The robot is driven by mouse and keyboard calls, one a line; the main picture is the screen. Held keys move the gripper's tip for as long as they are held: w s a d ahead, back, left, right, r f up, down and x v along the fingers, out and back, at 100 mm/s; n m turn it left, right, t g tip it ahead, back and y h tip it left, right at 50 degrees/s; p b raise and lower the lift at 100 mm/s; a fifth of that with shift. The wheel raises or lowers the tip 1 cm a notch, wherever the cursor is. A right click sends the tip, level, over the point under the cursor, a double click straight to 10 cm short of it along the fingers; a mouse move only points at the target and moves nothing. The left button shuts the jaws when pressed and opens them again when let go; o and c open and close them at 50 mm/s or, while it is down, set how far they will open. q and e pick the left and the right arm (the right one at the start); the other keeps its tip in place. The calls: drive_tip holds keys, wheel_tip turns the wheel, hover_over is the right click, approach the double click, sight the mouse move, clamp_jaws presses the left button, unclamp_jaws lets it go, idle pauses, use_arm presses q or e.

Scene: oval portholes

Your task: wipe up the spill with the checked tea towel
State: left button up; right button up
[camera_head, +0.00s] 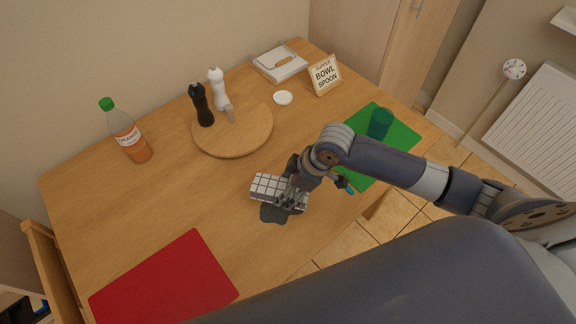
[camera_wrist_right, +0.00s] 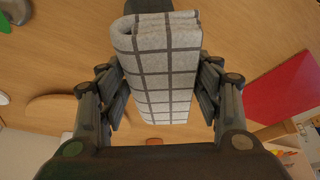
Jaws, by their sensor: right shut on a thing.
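The grey-white checked tea towel (camera_head: 268,186) is a folded pad in the head view, held over the middle of the table near its front edge. It fills the centre of the right wrist view (camera_wrist_right: 165,70). My right gripper (camera_head: 294,192) is shut on it, with fingers on both sides. I cannot tell whether the towel touches the table. My left gripper is out of view.
A red mat (camera_head: 165,280) lies front left, a green mat (camera_head: 400,130) with a green cup (camera_head: 380,123) at right. Behind stand a round board (camera_head: 240,140) with black (camera_head: 201,105) and white (camera_head: 217,90) mills, and a bottle (camera_head: 130,137). Table left of the spill is clear.

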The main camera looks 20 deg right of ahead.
drive_tip(key=shift+a+r+n+p, duration=0.1)
drive_tip(key=shift+r+n+p, duration=0.6)
drive_tip(key=shift+r+n, duration=0.15)
drive_tip(key=shift+g, duration=0.3)
drive_tip(key=shift+w+f, duration=0.15)
drive_tip(key=shift+f, duration=0.25)
wheel_tip(320, 180, down, 2)
drive_tip(key=b, duration=0.2)
drive_tip(key=shift+b, duration=0.3)
wheel_tip(320, 180, down, 4)
drive_tip(key=b, duration=0.5)
drive_tip(key=shift+f, duration=0.25)
drive_tip(key=shift+f+b, duration=0.4)
drive_tip(key=shift+b, duration=0.05)
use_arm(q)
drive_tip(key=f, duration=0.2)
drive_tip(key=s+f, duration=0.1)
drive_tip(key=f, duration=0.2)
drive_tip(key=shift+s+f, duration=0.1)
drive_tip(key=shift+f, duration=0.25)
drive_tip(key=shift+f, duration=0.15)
use_arm(e)
drive_tip(key=shift+f, duration=0.55)
